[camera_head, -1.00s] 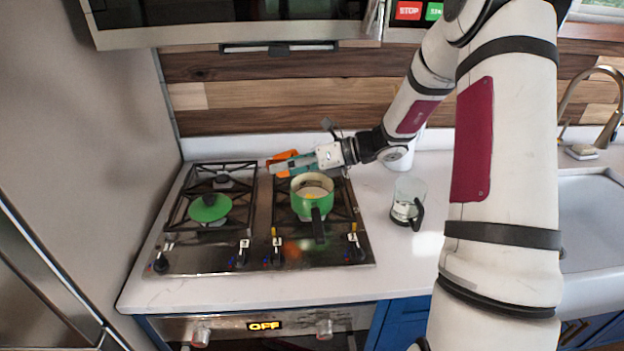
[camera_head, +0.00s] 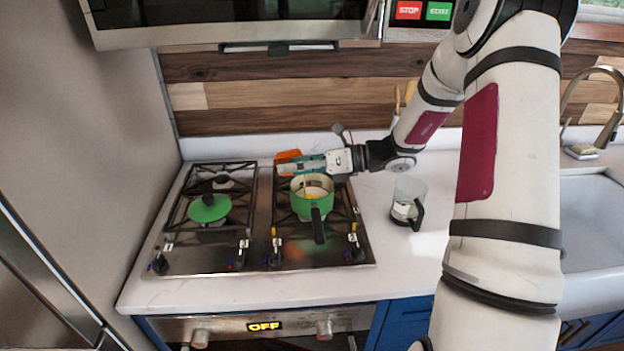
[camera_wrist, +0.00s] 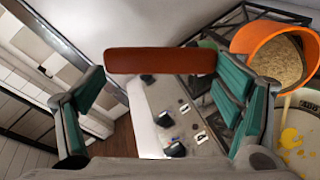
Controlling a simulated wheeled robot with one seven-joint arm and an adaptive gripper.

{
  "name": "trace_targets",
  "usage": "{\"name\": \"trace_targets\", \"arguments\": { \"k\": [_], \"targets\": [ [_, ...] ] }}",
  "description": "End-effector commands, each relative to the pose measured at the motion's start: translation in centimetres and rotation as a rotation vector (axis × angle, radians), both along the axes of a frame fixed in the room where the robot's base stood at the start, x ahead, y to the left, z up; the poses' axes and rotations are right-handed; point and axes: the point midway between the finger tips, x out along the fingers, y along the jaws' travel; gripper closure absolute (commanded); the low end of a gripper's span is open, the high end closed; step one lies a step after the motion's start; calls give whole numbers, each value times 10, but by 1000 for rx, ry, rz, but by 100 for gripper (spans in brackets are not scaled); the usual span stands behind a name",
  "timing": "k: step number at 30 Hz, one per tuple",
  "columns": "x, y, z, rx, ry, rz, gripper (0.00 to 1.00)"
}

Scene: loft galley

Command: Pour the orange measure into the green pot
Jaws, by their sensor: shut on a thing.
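The green pot (camera_head: 312,205) stands on the right side of the hob, its dark handle toward the front. The orange measure (camera_head: 288,157) is above the back of the hob, just behind and left of the pot. In the wrist view the measure's cup (camera_wrist: 275,52) is tilted and holds tan grainy stuff. Its orange-brown handle (camera_wrist: 160,61) spans between the teal fingers of my gripper (camera_wrist: 160,105), which is shut on it. The pot's pale inside (camera_wrist: 297,128) shows at the right edge with yellow bits in it. In the head view my gripper (camera_head: 308,165) is at the pot's back rim.
A green lid (camera_head: 209,209) lies on the left side of the hob (camera_head: 185,255). A glass jug with a dark handle (camera_head: 408,198) stands on the counter right of the hob. The sink (camera_head: 590,215) is at the far right. The front counter strip (camera_head: 240,288) is clear.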

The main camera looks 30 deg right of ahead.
Motion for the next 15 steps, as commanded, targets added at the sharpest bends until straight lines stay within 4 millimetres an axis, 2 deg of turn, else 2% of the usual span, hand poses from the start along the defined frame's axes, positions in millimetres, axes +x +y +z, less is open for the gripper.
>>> {"name": "trace_targets", "arguments": {
  "k": [15],
  "targets": [
    [-6,-9,0,46,-35,0,60]
  ]
}}
